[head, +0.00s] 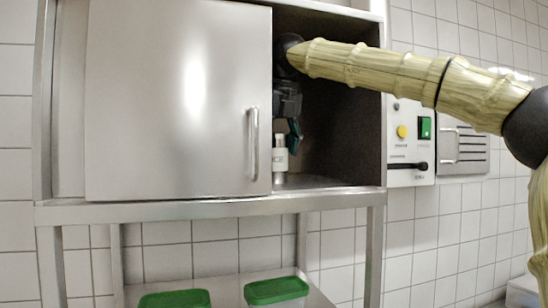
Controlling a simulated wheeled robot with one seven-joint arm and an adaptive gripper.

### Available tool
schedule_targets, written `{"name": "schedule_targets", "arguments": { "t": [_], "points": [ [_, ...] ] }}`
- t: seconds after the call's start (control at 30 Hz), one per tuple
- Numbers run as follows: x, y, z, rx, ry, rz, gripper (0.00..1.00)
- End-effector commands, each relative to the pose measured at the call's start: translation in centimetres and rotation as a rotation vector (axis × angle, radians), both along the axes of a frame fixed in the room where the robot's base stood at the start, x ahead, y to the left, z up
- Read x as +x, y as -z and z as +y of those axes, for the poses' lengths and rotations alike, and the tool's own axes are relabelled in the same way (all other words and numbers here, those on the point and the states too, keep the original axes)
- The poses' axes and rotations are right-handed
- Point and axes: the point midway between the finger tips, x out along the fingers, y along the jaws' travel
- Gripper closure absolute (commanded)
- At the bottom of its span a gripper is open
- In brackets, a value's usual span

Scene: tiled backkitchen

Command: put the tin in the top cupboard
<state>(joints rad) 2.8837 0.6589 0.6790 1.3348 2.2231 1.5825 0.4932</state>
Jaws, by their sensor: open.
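The top cupboard (182,105) has a steel door with a vertical handle covering its left part, and its right part is open. A small tin (280,160) with a pale label and a metallic lower part stands upright inside the opening, on the cupboard floor, close to the door's right edge. My gripper (290,137) is inside the opening, pointing down, just above and around the tin's top. It is open. The door's edge may hide part of the tin and of the gripper.
The cupboard floor (318,182) is bare to the right of the tin. A control panel (409,147) with a green switch is on the right wall. Two green-lidded boxes (276,290) (175,299) are on the shelf below.

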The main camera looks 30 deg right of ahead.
Motion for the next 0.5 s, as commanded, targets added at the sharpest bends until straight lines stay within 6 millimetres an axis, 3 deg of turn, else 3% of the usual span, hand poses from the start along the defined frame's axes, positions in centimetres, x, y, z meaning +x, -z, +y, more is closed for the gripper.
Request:
{"name": "schedule_targets", "arguments": {
  "t": [0.5],
  "points": [
    [-6.5, 0.1, 1.1, 0.003, -0.003, -0.001, 0.27]
  ]
}}
